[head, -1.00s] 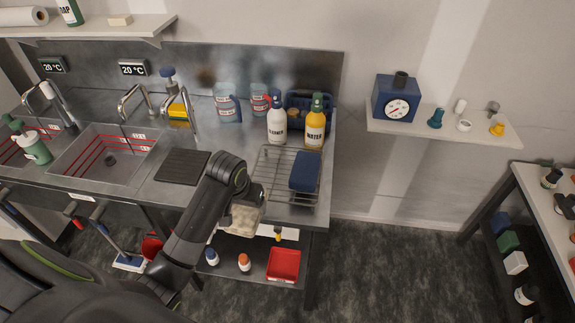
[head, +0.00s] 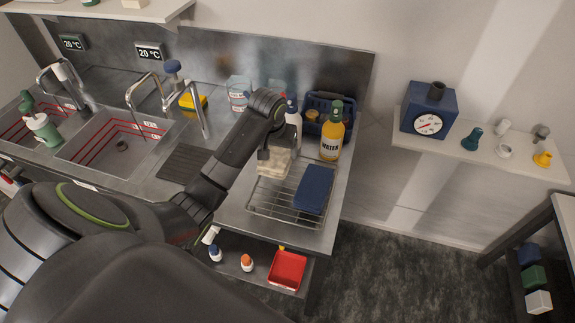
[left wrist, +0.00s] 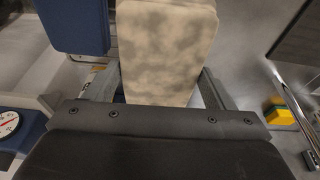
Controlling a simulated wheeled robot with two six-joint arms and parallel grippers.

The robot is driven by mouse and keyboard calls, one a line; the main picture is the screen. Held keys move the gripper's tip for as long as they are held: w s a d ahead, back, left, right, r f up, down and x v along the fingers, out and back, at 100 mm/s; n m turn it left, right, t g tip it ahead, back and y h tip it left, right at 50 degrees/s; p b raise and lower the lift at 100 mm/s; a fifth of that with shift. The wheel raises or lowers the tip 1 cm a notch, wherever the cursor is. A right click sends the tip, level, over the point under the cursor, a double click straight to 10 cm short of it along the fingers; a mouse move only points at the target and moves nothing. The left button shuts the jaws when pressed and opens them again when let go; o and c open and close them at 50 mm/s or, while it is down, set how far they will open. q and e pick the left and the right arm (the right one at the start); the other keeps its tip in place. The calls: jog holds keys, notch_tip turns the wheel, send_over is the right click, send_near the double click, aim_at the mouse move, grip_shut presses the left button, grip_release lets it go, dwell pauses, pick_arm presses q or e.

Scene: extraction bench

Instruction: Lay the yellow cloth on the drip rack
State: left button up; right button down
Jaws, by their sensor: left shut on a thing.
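My left gripper (head: 275,152) is shut on a folded pale cream-yellow cloth (head: 272,165) with grey smudges. The cloth also fills the top middle of the left wrist view (left wrist: 165,50), between the fingers. The wire drip rack (head: 262,207) stands on the right end of the steel bench. The gripper and cloth are over the rack's back left part; I cannot tell whether the cloth touches the wires. A folded blue cloth (head: 314,190) lies on the rack's right side. My right gripper is not in view.
A yellow water bottle (head: 331,135) and a white bottle (head: 293,118), partly hidden by my arm, stand behind the rack. A blue caddy (head: 318,103) is further back. The front left of the rack is bare. A ribbed dark mat (head: 183,163) lies left of it.

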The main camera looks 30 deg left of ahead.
pick_arm(q)
jog(key=f, duration=0.2)
jog(key=shift+s+f+p, duration=0.3)
jog(key=shift+f, duration=0.1)
jog(key=x, duration=0.3)
jog(key=shift+s+d+f+p, duration=0.1)
jog(key=shift+d+f+p, duration=0.05)
jog(key=shift+f+p, duration=0.2)
jog(key=shift+s, duration=0.1)
jog(key=shift+f, duration=0.2)
jog(key=o, duration=1)
jog(key=shift+c, duration=0.2)
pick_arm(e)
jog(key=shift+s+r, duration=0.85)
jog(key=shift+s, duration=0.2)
